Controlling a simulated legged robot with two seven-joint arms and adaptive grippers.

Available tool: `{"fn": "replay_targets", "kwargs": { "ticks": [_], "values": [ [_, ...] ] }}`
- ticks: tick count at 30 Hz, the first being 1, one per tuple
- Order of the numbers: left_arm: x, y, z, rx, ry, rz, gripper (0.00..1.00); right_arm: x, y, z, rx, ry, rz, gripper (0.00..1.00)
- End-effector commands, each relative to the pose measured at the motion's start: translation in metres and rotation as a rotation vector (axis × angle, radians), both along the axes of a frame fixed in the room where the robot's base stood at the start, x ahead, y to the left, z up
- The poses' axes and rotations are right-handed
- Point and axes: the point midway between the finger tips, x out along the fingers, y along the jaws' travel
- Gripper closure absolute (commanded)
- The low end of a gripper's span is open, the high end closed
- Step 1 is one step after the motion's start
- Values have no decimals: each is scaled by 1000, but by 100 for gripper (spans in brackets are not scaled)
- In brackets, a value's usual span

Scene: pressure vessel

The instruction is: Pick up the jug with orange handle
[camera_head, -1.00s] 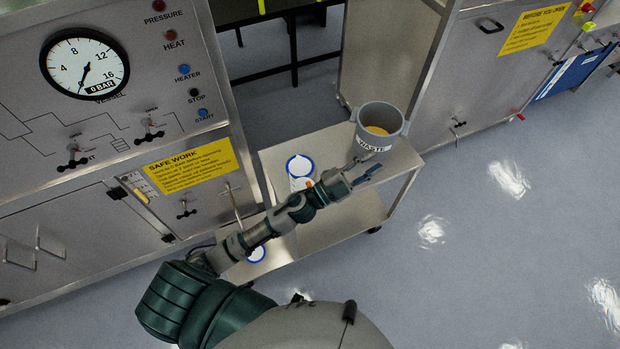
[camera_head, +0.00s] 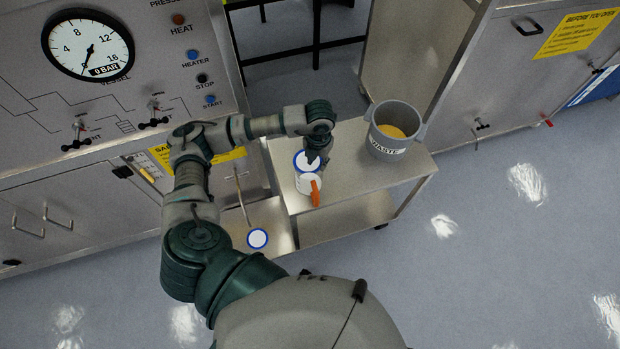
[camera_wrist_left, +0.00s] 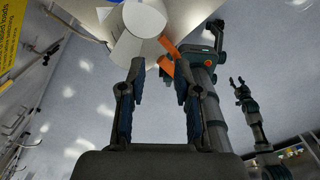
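The white jug (camera_head: 304,184) with a blue rim stands on the steel cart's top, its orange handle (camera_head: 316,192) facing the front. My left gripper (camera_head: 318,155) is over the jug's rim and hides part of it. In the left wrist view, the left gripper (camera_wrist_left: 160,80) is open and empty, its two fingers apart. There the white jug (camera_wrist_left: 140,28) and its orange handle (camera_wrist_left: 167,46) show just beyond the fingertips. My right gripper (camera_wrist_left: 238,82) shows at the right of that view, its fingers apart, away from the jug.
A grey waste bucket (camera_head: 389,145) with yellowish contents stands on the cart top (camera_head: 345,172), right of the jug. Another white, blue-rimmed round thing (camera_head: 257,238) sits lower, left of the cart. The steel panel (camera_head: 110,100) borders the left. Open floor (camera_head: 480,220) lies right.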

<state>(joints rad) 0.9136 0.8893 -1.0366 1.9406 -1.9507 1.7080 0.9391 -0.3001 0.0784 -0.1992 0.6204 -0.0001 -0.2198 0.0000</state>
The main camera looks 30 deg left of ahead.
Motion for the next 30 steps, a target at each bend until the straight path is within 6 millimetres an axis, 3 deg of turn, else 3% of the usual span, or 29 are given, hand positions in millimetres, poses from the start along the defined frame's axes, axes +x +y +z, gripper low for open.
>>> {"fn": "replay_targets", "kwargs": {
  "ticks": [9, 17, 24, 30],
  "values": [
    [0, -1, -67, -4, 3, -1, 68, -2, 0, 12, -1, 3, 1, 54],
    [-1, -4, -89, -6, 3, -3, 68, -1, -1, 17, -2, 2, 2, 54],
    [-4, -9, -125, -7, 3, -2, 68, 0, -1, 26, -1, 0, 2, 54],
    [-3, -10, -133, -6, 0, -3, 68, 1, -1, 27, -2, 0, 2, 54]
  ]
}}
